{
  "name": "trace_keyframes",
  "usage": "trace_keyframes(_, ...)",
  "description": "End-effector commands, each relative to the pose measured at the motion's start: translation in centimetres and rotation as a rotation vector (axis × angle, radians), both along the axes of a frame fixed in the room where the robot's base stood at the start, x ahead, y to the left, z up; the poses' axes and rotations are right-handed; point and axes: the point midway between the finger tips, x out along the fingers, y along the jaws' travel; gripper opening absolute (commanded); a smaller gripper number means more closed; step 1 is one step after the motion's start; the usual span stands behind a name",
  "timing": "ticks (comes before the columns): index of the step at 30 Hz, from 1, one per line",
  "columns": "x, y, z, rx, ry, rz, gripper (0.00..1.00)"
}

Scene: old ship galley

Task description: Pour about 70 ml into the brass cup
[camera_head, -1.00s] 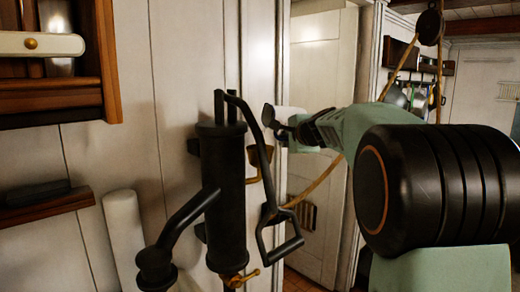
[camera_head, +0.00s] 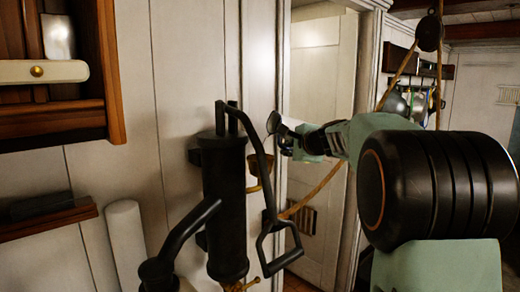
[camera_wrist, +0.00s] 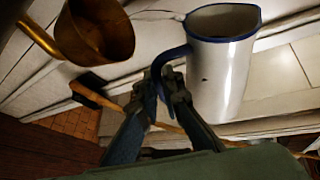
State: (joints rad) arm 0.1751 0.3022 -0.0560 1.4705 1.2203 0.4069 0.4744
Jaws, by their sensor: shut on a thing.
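A white enamel jug with a blue rim and blue handle (camera_wrist: 222,62) stands out in the wrist view at upper right. My gripper (camera_wrist: 166,88) is shut on its handle. In the head view my gripper (camera_head: 292,139) is small, at the far end of my arm, and only a little of the jug shows beside it. The brass cup (camera_wrist: 92,38) is at upper left in the wrist view, apart from the jug. It also shows in the head view (camera_head: 254,165), partly behind the pump's lever and below the jug's level. I cannot see any liquid in either vessel.
A black hand pump (camera_head: 224,190) with a long lever stands left of my gripper, near the cup. A wooden shelf (camera_head: 60,118) juts from the wall at upper left. A doorway opens behind my arm.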

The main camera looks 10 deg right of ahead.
Motion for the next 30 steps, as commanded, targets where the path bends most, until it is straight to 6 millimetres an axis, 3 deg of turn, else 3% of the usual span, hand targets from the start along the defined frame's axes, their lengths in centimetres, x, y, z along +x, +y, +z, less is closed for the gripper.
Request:
trace_keyframes(1, -0.1, 0.4, 2.4, 0.024, 0.003, 0.006, 0.0)
trace_keyframes(4, -0.1, 0.6, 3.4, 0.083, 0.025, 0.01, 0.0)
trace_keyframes(30, -0.4, 1.7, 3.2, 0.249, 0.099, 0.028, 0.0)
